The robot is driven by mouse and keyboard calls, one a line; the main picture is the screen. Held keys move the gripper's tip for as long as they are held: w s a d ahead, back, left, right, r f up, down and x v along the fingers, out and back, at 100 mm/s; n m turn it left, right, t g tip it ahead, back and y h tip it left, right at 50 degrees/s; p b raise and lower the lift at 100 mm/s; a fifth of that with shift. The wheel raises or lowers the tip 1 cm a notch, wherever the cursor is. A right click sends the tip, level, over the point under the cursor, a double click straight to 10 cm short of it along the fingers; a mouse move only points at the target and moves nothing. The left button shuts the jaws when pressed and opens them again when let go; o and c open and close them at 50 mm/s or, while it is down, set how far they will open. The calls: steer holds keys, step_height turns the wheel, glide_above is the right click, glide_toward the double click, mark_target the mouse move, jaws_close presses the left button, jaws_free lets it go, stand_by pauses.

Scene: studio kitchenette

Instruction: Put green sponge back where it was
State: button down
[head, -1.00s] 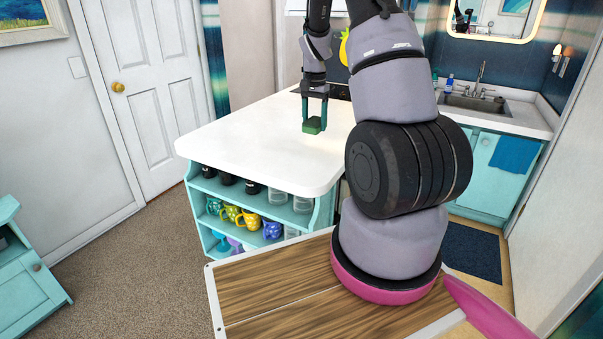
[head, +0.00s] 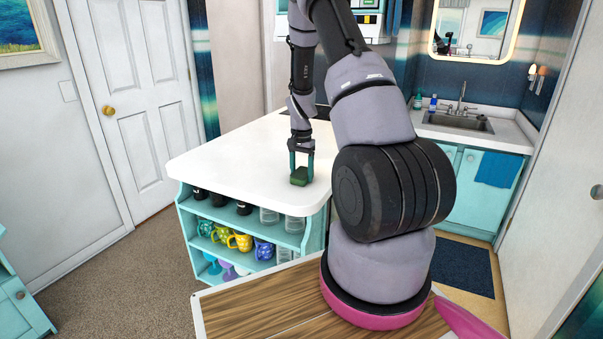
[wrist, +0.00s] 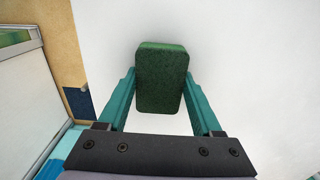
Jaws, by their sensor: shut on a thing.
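The green sponge (head: 299,177) is a small dark green block at the white counter top (head: 235,150), near its front right part. My gripper (head: 301,168) points down with its teal fingers on either side of the sponge, shut on it. In the wrist view the sponge (wrist: 161,80) sits upright in the picture between the two fingers (wrist: 161,100), with plain white counter around it. I cannot tell whether its underside touches the counter.
The counter top around the sponge is bare to the left. Open shelves below it hold several mugs (head: 240,241) and glasses. A sink (head: 458,121) stands at the back right. A white door (head: 145,95) is at the left.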

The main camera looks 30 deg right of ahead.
steer(key=shift+c, duration=0.2)
jaws_free()
steer(key=shift+f, duration=0.15)
step_height(320, 180, up, 12)
step_height(320, 180, up, 17)
steer(key=n+t+y, duration=0.1)
steer(key=n+t, duration=0.1)
steer(key=t, duration=0.1)
glide_above(302, 172)
steer(key=s+a, duration=0.8)
steer(key=s+a+r+n+t, duration=0.2)
steer(key=s+a+r, duration=0.1)
steer(key=s, duration=0.6)
steer(key=s+a+r+n+t+y, duration=0.1)
steer(key=s+a+r, duration=0.3)
steer(key=s, duration=0.6)
steer(key=shift+a+r+n+t, duration=0.2)
steer(key=shift+r+n+t, duration=0.4)
steer(key=shift+r, duration=0.6)
